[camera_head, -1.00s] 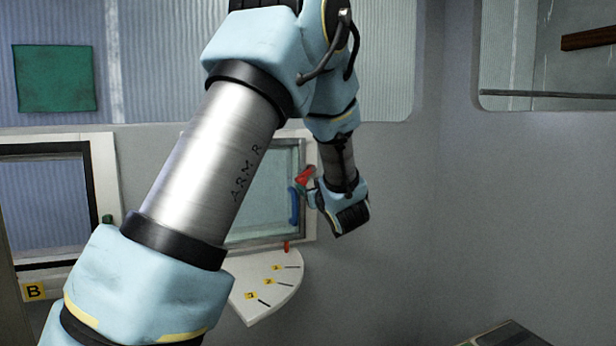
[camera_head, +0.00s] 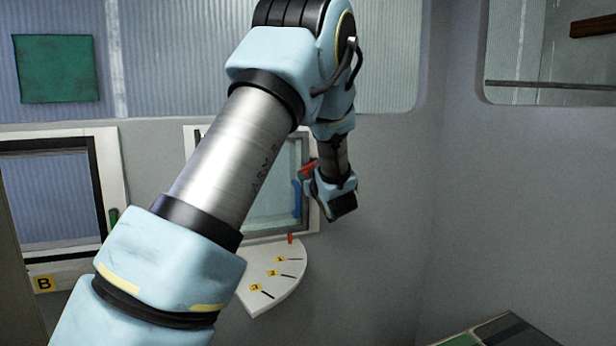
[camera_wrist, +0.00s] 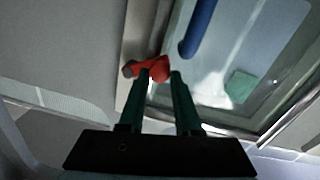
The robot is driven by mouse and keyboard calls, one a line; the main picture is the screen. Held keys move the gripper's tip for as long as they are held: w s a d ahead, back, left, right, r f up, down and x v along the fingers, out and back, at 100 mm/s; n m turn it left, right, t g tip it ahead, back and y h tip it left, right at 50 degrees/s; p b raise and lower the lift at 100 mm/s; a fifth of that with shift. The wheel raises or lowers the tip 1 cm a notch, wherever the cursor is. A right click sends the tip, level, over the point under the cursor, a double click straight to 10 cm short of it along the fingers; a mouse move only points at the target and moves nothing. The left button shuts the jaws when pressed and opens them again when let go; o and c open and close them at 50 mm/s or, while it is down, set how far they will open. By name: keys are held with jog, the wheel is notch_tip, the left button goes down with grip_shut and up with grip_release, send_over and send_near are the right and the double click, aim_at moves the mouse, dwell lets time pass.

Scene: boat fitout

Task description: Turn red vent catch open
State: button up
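The red vent catch (camera_head: 307,168) is on the right side of the white-framed vent window (camera_head: 312,220), just above a blue handle (camera_head: 297,198). In the wrist view the red catch (camera_wrist: 148,69) has a round hub and an arm pointing left. My gripper (camera_wrist: 161,74) has its two dark green fingers apart, with their tips at the catch. The hub shows between and just beyond the tips, and the left tip overlaps the catch's arm. I cannot tell whether they touch. In the head view my gripper (camera_head: 318,178) partly hides the catch.
A white quarter-round plate (camera_head: 262,300) with yellow numbered tags and a red pin (camera_head: 290,238) juts out below the window. A second framed window (camera_head: 118,185) labelled B has a green handle (camera_head: 113,216). A dark box (camera_head: 500,335) stands lower right.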

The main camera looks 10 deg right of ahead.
grip_shut()
jog(key=shift+f, duration=0.1)
jog(key=d+f+n+b, duration=0.1)
jog(key=n+b, duration=0.3)
jog(key=b, duration=0.3)
jog(key=d+f+n+b, duration=0.1)
jog(key=n+b, duration=0.3)
jog(key=b, duration=0.4)
jog(key=d+f+n+b, duration=0.1)
jog(key=d+n+b, duration=0.1)
jog(key=n+b, duration=0.2)
jog(key=shift+w+d+t+y+b, duration=0.15)
jog(key=shift+w+t+y+b, duration=0.15)
jog(key=shift+b, duration=1.4)
jog(key=shift+r, duration=0.1)
jog(key=o, duration=0.5)
grip_release()
